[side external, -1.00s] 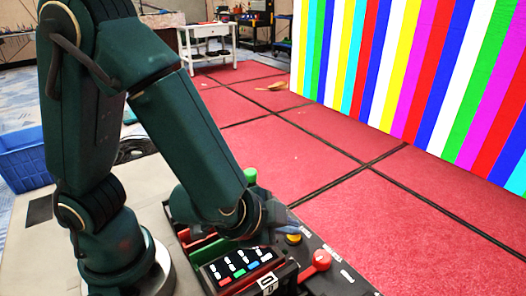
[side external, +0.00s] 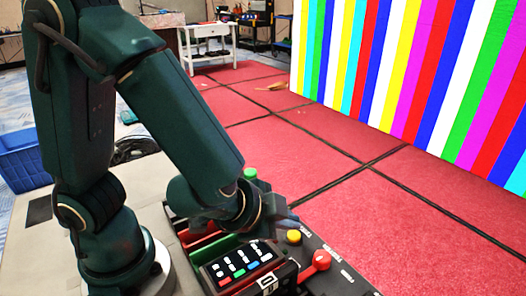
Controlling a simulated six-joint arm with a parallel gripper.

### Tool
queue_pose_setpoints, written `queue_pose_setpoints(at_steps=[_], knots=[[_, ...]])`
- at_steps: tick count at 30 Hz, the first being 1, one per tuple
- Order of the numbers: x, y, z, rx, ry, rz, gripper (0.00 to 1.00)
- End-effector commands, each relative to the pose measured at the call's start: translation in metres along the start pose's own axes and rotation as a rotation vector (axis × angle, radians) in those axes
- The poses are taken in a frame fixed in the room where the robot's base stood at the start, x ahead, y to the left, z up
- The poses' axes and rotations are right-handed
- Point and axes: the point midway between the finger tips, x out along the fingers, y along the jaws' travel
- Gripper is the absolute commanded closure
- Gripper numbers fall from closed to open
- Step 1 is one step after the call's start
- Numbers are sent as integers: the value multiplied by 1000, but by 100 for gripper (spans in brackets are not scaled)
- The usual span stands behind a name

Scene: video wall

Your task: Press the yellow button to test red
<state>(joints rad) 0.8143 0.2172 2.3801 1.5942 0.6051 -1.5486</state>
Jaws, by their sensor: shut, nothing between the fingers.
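The yellow button (side external: 293,236) sits on the dark control panel (side external: 335,268), and its round top shows in full. My gripper (side external: 286,221) is just behind and left of it in the picture, shut and empty. Its fingers are small and partly hidden by my wrist. I see a gap between the fingers and the button, but cannot tell their height above the panel. The video wall (side external: 420,80) shows vertical stripes in several colours, red among them.
A red-knobbed lever (side external: 321,260) stands right of the yellow button. A green button (side external: 250,173) is behind my wrist. A small display box (side external: 238,265) with coloured bars is in front. A blue crate (side external: 22,158) sits at the left.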

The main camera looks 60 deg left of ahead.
Motion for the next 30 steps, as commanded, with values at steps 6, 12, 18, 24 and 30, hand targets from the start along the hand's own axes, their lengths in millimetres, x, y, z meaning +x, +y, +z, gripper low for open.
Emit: queue_pose_setpoints(at_steps=[6, 12, 18, 24, 30], knots=[[0, 0, 0, 0, 0, 0, 100], [-6, -6, -6, -7, 3, -4, 100], [-20, -15, -16, -8, 6, -2, 100], [-32, -24, -24, -7, 3, -3, 100], [-35, -26, -26, -1, 1, 0, 100]])
